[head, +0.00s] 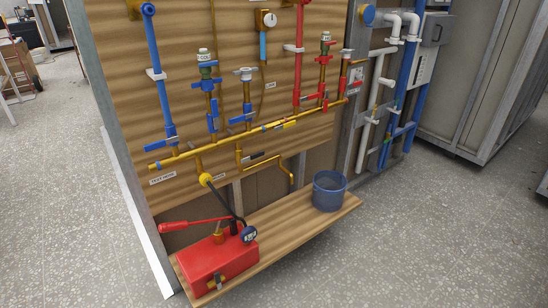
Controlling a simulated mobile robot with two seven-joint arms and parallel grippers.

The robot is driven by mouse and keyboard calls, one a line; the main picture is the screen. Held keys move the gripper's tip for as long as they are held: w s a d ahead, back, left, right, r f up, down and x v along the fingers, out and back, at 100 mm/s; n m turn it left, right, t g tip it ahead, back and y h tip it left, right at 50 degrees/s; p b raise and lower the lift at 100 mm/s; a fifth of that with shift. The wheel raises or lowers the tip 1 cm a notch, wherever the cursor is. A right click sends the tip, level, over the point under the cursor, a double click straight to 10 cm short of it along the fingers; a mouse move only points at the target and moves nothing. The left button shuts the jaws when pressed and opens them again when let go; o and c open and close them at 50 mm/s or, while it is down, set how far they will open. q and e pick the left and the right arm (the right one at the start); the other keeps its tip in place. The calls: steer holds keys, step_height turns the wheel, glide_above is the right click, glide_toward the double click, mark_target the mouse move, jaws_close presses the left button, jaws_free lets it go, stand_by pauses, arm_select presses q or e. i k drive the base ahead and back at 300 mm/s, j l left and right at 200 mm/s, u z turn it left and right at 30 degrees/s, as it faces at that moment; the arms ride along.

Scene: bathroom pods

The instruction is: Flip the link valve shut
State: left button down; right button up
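A wooden panel (130,60) carries blue pipework on the left and red pipework on the right, both meeting a slanting brass manifold pipe (225,139). A small yellow lever (290,124) lies along the manifold between the blue and red sides. It may be the link valve, but no readable label confirms this. Blue lever handles (160,143) sit on the left branches, and a second blue lever (242,118) is nearer the middle. Red handles sit at the right branch (323,106). Neither of my grippers is in view.
A wooden shelf (285,222) juts out below the panel. It holds a red test pump (215,262) with a hose and gauge, and a blue bucket (329,190). A grey metal post (115,150) edges the panel at left. The speckled floor (400,250) in front is clear.

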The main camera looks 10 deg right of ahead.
mark_target(288, 124)
steer(key=i+l+u, duration=0.35)
steer(key=i+l, duration=0.2)
steer(key=i+l+u, duration=0.4)
steer(key=l, duration=0.3)
steer(key=i+l+u, duration=0.15)
steer(key=l, duration=0.25)
steer(key=i+l+u, duration=0.2)
steer(key=i+l, duration=0.1)
steer(key=l, duration=0.1)
